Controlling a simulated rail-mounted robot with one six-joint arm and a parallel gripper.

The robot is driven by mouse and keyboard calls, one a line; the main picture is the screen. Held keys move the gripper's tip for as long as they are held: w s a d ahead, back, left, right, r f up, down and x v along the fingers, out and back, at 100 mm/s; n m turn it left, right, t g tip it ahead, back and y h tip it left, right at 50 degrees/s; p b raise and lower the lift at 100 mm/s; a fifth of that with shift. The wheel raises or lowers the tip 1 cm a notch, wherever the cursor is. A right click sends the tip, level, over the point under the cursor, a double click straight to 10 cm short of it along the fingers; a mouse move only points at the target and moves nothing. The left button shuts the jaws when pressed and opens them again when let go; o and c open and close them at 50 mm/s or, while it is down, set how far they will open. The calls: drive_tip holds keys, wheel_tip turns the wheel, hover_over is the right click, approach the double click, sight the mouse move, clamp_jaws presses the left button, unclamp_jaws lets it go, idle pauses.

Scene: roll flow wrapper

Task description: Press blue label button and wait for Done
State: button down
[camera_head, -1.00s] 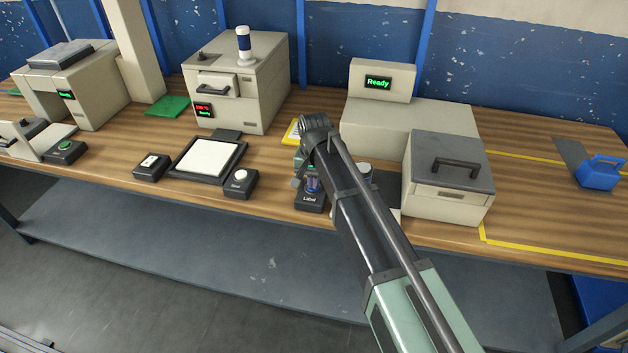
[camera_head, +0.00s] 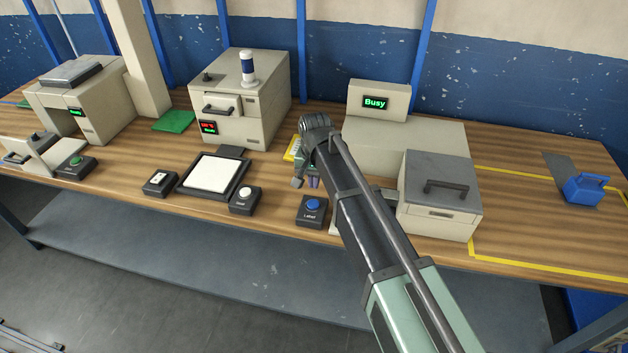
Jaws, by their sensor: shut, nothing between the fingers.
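The blue label button (camera_head: 313,204) sits on a small black box marked "Label" at the table's front edge, fully in view. The label machine's display (camera_head: 375,102) reads "Busy" in green. My gripper (camera_head: 314,183) is shut and empty. Its fingertips appear just behind and above the button, apart from it in the picture. My arm hides part of the gripper and part of the label machine (camera_head: 440,140).
A grey-lidded box (camera_head: 441,190) with a handle stands right of my arm. A black box with a white button (camera_head: 244,196) and a black-framed white pad (camera_head: 210,172) lie to the left. A blue handled block (camera_head: 587,188) is at far right.

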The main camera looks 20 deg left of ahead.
wheel_tip(320, 180, up, 5)
drive_tip(key=p, duration=0.3)
drive_tip(key=shift+r, duration=0.15)
drive_tip(key=s+d, duration=0.5)
drive_tip(key=d, duration=0.6)
drive_tip(key=s+d, duration=0.5)
drive_tip(key=d, duration=0.7)
drive_tip(key=s+d, duration=0.5)
drive_tip(key=d, duration=0.7)
drive_tip(key=shift+d+m, duration=0.2)
drive_tip(key=shift+m, duration=0.1)
drive_tip(key=shift+w, duration=0.1)
